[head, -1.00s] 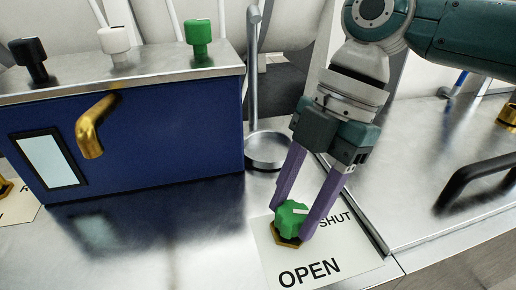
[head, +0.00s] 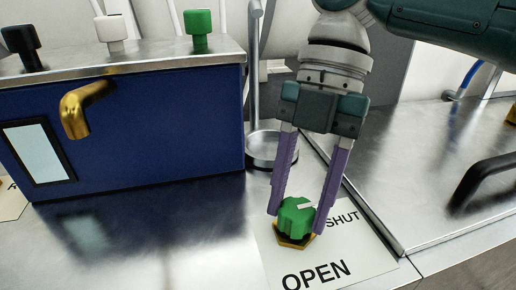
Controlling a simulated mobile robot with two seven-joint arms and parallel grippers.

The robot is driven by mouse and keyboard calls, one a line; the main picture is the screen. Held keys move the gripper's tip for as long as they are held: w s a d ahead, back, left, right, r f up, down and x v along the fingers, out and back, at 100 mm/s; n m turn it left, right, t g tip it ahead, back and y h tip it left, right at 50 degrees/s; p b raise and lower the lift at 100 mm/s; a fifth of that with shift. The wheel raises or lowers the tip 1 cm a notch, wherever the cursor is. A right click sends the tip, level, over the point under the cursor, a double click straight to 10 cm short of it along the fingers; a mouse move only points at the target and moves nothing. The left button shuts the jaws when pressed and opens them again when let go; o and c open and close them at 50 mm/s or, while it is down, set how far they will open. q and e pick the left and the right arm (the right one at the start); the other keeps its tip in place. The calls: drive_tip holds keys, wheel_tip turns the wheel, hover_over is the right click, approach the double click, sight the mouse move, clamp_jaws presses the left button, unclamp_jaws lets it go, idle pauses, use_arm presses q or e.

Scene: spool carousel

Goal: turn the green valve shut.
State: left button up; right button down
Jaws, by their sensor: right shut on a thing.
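The green valve (head: 296,219) is a ribbed green knob on a brass hex base (head: 294,241), low in the middle of the head view. A white line on its top points right, roughly toward the word SHUT. It sits on a white card (head: 345,262) printed SHUT and OPEN. My right gripper (head: 297,212) reaches down from above, its two purple fingers on either side of the knob, shut on it. My left gripper is not in view.
A blue box (head: 160,140) with a metal top stands at the left, with a brass spout (head: 75,112) and black, white and green knobs. A metal post (head: 253,80) rises behind the valve. A black handle (head: 480,185) is at the right.

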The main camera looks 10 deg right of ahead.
drive_tip(key=shift+c, duration=1.4)
unclamp_jaws()
drive_tip(key=v, duration=1)
